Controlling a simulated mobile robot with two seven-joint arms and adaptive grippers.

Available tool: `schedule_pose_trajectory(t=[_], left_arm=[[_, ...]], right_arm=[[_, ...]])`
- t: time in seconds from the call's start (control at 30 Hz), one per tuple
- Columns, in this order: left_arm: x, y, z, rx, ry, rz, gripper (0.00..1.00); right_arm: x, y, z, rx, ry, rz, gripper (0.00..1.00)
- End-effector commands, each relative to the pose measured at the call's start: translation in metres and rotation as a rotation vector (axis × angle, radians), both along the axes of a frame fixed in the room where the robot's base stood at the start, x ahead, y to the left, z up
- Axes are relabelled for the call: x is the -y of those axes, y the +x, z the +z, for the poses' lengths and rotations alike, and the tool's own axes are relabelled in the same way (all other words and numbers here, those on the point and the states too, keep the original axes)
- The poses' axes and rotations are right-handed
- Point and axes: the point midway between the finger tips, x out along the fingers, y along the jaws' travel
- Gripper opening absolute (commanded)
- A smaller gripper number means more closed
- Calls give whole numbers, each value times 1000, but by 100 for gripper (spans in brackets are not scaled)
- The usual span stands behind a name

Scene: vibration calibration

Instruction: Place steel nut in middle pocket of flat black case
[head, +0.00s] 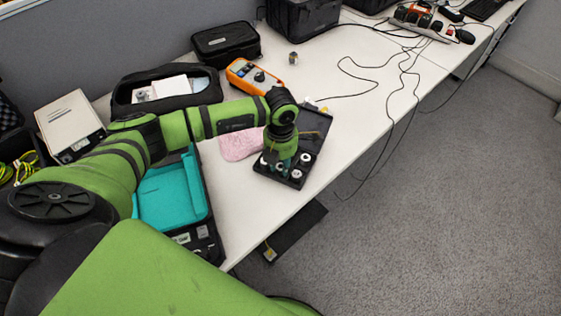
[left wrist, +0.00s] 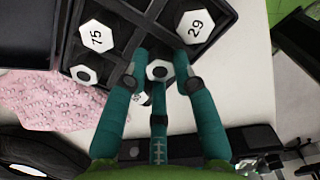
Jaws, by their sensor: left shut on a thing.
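The flat black case (head: 267,175) lies open on the white table in the head view, and its pockets also show in the left wrist view (left wrist: 142,29). My left gripper (head: 279,161) points down over the case. In the left wrist view its teal fingers (left wrist: 160,78) are shut around a hexagonal steel nut (left wrist: 158,70) with a dark hole. The nut is at the case's near edge in that view; its height above the pocket is unclear. Other hexagonal pieces, marked 75 (left wrist: 96,36) and 29 (left wrist: 195,27), sit in pockets. My right gripper is out of view.
A pink bubble-wrap pouch (head: 239,145) lies left of the case. An open case with teal lining (head: 170,195) and an orange meter (head: 252,77) are nearby. Cables (head: 388,85) cross the table's far right. The table edge is close on the case's right.

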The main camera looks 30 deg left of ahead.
Motion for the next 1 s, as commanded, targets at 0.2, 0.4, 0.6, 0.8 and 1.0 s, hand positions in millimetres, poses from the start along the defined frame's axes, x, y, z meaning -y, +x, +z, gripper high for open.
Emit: schedule_pose_trajectory(t=[0.2, 0.4, 0.6, 0.8, 1.0], left_arm=[[0, 0, -3, 0, 0, 0, 39], [0, 0, -3, 0, 0, 0, 51], [0, 0, 0, 0, 1, 1, 51], [-1, 2, 22, 6, 0, 0, 51], [0, 2, 66, 6, 0, -1, 51]], right_arm=[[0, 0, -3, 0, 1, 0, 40], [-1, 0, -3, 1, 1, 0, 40], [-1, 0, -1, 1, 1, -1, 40], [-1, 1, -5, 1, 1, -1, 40], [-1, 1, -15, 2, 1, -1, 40]])
